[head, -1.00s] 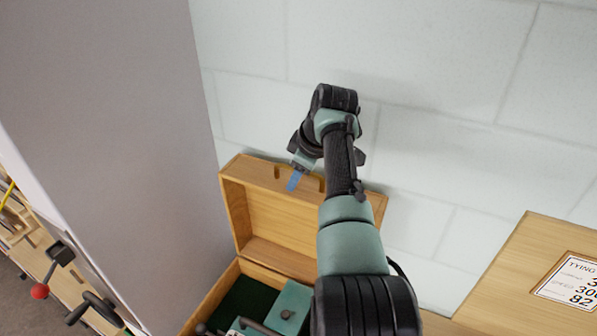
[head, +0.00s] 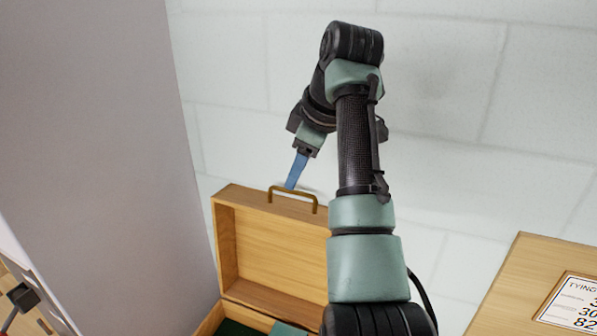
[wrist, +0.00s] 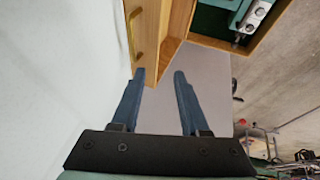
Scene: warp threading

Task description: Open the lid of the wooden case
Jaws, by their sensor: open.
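The wooden case's lid (head: 270,242) stands raised, hinged up from the case body (head: 210,322) toward the wall. A brass handle (head: 293,194) sits on the lid's top edge. My gripper (head: 292,180) is above and behind the lid near the handle. In the wrist view, my gripper (wrist: 162,75) has its two blue fingers apart with nothing between them. The lid (wrist: 150,50) and the handle (wrist: 133,33) lie just beyond and left of the fingertips. The case's inside shows green lining (wrist: 212,20) and metal parts at the upper right. My arm hides the lid's right end in the head view.
A pale block wall (head: 450,90) stands close behind the lid. A grey panel (head: 95,130) rises at the left. A wooden board with a printed card (head: 575,300) is at the right. Equipment (wrist: 260,140) shows on the floor side in the wrist view.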

